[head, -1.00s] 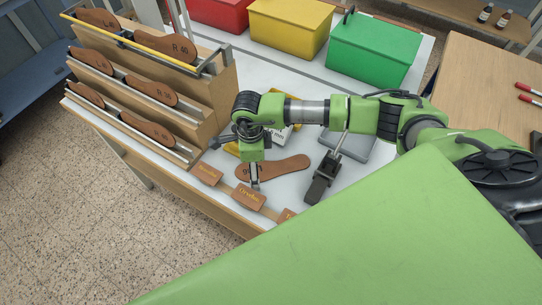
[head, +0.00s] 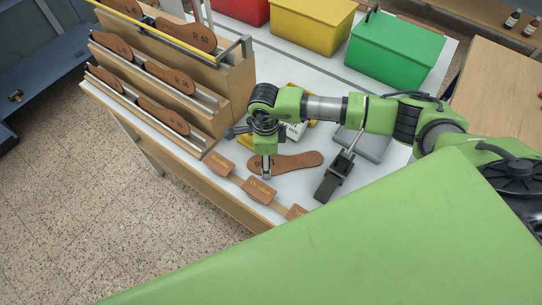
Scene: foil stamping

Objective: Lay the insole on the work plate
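A brown insole (head: 299,161) lies flat on the white table, with dark marking at its left end. My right gripper (head: 267,174) points down at the insole's left part and hides some of it. Its fingers are small and seen edge-on, so I cannot tell whether they are open or touch the insole. A grey plate (head: 376,147), possibly the work plate, lies to the right of the insole, partly hidden by my arm. A black clamp-like tool (head: 330,186) stands between them, towards the front. My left gripper is not in view.
A stepped wooden rack (head: 226,84) with several brown insoles stands at the left. Wooden name blocks (head: 259,190) line the table's front edge. Red (head: 242,10), yellow (head: 303,22) and green (head: 394,55) bins stand at the back. White and yellow items (head: 294,131) lie behind the gripper.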

